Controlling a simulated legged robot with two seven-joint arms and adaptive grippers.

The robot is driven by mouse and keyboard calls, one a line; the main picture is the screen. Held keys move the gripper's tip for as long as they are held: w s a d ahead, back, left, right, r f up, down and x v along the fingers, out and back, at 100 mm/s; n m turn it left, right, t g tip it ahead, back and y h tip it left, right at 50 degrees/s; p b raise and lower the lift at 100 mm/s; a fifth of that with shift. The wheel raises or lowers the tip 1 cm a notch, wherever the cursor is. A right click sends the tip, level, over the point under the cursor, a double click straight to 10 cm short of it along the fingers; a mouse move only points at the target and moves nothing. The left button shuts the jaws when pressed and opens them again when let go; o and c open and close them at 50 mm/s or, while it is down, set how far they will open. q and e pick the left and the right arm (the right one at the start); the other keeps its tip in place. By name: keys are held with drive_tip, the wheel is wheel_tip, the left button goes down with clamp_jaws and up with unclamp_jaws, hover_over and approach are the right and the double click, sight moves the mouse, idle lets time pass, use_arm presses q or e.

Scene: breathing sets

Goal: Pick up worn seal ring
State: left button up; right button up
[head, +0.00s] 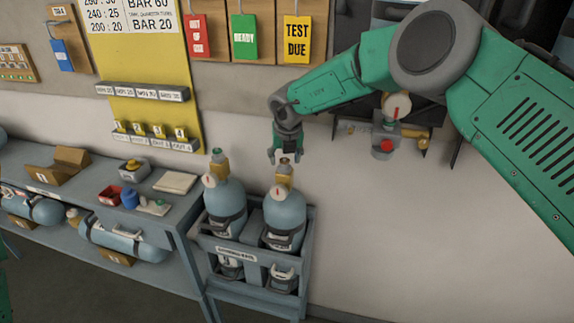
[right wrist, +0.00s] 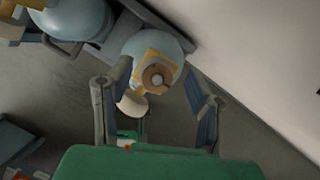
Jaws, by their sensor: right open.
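My right gripper (head: 287,152) is open and points down just above the valve of the right-hand blue cylinder (head: 284,212). In the right wrist view its spread fingers (right wrist: 158,88) stand on either side of the brass valve (right wrist: 145,67) of that cylinder. A dark round ring shape (right wrist: 158,77) shows at the valve's top opening. It could be the worn seal ring, but it is too small to tell for sure. Nothing is held between the fingers. My left gripper is not in view.
A second cylinder (head: 225,203) with a green-topped valve stands close on the left in the same rack (head: 240,256). A workbench (head: 165,208) with small boxes and trays is at left. A wall fitting with a red knob (head: 385,146) sits below my right arm.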

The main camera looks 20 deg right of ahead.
drive_tip(key=shift+d+r, duration=0.1)
drive_tip(key=shift+d, duration=0.15)
drive_tip(key=shift+s+d+r, duration=0.1)
drive_tip(key=shift+s, duration=0.05)
drive_tip(key=shift+s+r, duration=0.1)
drive_tip(key=shift+s, duration=0.05)
drive_tip(key=shift+a, duration=0.6)
drive_tip(key=shift+a+f, duration=0.25)
drive_tip(key=shift+a, duration=0.05)
drive_tip(key=shift+d, duration=0.65)
drive_tip(key=shift+d+f, duration=0.1)
drive_tip(key=shift+d, duration=0.05)
drive_tip(key=c, duration=0.7)
drive_tip(key=shift+a, duration=0.6)
drive_tip(key=shift+c, duration=0.3)
drive_tip(key=shift+r, duration=0.25)
